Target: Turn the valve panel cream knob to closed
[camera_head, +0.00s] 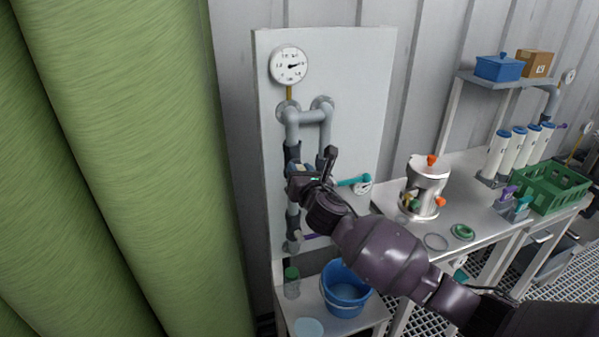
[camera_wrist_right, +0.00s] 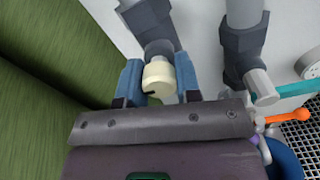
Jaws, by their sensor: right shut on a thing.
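The valve panel (camera_head: 350,75) is a pale upright board with grey pipes. The cream knob (camera_wrist_right: 158,78) sits on the left pipe's dark valve body and shows well in the right wrist view, with a dark mark near its lower edge. My right gripper (camera_wrist_right: 160,82) has its two blue fingers on either side of the knob, shut on it. In the head view my right gripper (camera_head: 300,172) is at the left pipe and mostly covers the knob. Whether the knob stands at open or closed cannot be told. My left gripper is not in view.
A round gauge (camera_head: 289,65) is above the pipes. A teal handle (camera_head: 352,181) sticks out right of my gripper. A blue bucket (camera_head: 346,290) and a green-capped bottle (camera_head: 291,283) stand below. A metal vessel (camera_head: 427,187) and green crate (camera_head: 552,188) are on the bench. A green surface (camera_head: 120,150) fills the left.

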